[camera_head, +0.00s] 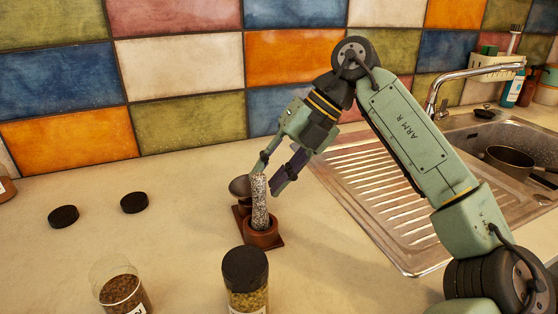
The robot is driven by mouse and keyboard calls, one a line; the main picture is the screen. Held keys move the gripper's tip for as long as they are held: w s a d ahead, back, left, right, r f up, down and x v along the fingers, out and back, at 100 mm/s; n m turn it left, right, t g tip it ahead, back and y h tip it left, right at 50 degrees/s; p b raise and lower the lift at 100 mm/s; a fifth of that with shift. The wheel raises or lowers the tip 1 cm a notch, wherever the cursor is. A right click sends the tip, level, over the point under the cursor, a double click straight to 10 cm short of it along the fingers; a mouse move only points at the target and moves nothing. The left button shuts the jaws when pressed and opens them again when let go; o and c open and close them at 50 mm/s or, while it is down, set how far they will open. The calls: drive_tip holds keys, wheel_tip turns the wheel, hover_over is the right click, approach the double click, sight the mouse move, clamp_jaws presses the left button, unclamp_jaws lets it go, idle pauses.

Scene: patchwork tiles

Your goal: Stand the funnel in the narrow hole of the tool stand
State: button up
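The tool stand (273,241) is a reddish-brown block on the counter, left of the sink's drainboard. A speckled grey, rod-like tool (260,208) stands upright in its wide front ring. The funnel (240,186) looks to be the dark grey, round-mouthed piece above the stand's back left part. Its lower part is hidden, so I cannot tell whether it sits in the narrow hole. My gripper (269,178) points down just right of the funnel, by the top of the speckled tool. Its fingers are apart, with nothing clearly held between them.
A jar with a black lid (246,280) and an open glass jar of brown grains (122,292) stand in front. Two black lids (63,216) (134,203) lie at left. The ribbed drainboard (375,190) and sink with a pan (510,162) are at right. The left counter is mostly clear.

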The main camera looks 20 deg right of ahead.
drive_tip(key=v, duration=1.1)
drive_tip(key=shift+d+r, duration=0.2)
drive_tip(key=shift+r, duration=0.15)
drive_tip(key=shift+s+f, duration=0.1)
drive_tip(key=shift+s, duration=0.05)
